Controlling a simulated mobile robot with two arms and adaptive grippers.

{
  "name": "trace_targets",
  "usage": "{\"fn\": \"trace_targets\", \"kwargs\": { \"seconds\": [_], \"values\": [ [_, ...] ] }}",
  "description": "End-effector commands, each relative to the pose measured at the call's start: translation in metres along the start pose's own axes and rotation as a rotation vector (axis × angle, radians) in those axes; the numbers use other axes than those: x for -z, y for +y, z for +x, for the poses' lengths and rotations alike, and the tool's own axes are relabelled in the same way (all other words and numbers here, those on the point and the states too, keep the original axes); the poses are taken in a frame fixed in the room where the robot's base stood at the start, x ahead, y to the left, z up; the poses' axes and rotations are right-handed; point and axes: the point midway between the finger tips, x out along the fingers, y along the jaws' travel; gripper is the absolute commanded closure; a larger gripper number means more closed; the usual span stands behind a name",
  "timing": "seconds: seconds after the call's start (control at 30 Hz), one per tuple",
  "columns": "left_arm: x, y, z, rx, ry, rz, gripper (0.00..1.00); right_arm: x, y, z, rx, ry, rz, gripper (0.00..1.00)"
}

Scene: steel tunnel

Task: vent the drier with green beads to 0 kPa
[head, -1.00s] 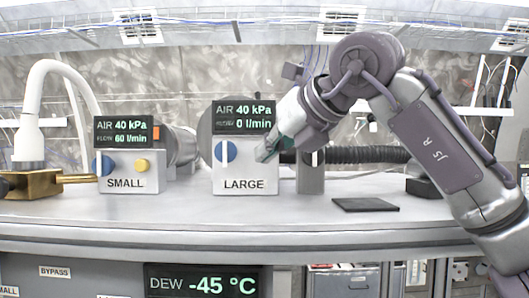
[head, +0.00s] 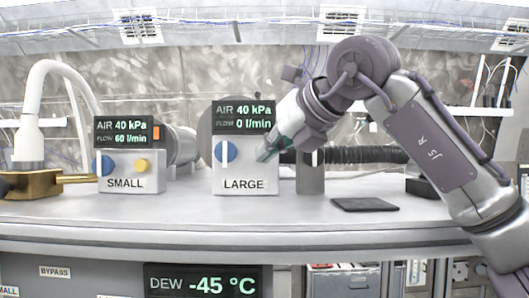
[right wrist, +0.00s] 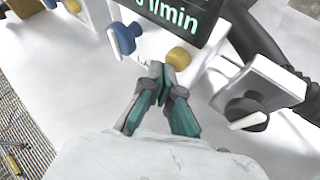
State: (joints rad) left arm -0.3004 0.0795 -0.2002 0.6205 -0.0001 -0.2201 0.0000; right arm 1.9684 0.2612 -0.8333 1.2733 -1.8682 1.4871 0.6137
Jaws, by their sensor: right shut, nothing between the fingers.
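The drier labelled LARGE (head: 243,184) stands mid-bench; its display (head: 244,116) reads AIR 40 kPa, FLOW 0 l/min. Its blue knob (head: 225,151) has an upright white bar. Its yellow button (right wrist: 178,58) shows in the right wrist view; my gripper hides it in the head view. The drier labelled SMALL (head: 126,184) stands to the left; its display (head: 124,131) reads 40 kPa, 60 l/min. It has a blue knob (head: 105,164) and a yellow button (head: 142,166). No bead colour shows. My right gripper (head: 264,154) is shut and empty, just before LARGE's yellow button. My left gripper is out of view.
A grey block with a white-handled black valve (right wrist: 246,112) stands right of LARGE, close to my gripper, with a black corrugated hose (head: 365,155) behind. A dark flat pad (head: 365,204) lies on the bench. A DEW display (head: 204,283) below reads -45 °C.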

Motion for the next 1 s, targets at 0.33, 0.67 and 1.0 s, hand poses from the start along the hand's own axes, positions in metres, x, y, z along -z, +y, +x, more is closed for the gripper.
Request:
{"fn": "trace_targets", "kwargs": {
  "seconds": [0.33, 0.67, 1.0],
  "values": [
    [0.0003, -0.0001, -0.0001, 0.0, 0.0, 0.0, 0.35, -0.0024, -0.0021, 0.003, 0.0, 0.0, 0.001, 1.0],
    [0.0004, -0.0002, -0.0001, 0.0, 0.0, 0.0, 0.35, -0.0045, -0.0041, 0.0057, 0.0, -0.001, 0.0, 1.0],
    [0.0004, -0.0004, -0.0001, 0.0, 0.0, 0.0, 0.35, -0.0052, -0.0051, 0.0067, 0.0, -0.001, 0.0, 1.0]
  ]
}}
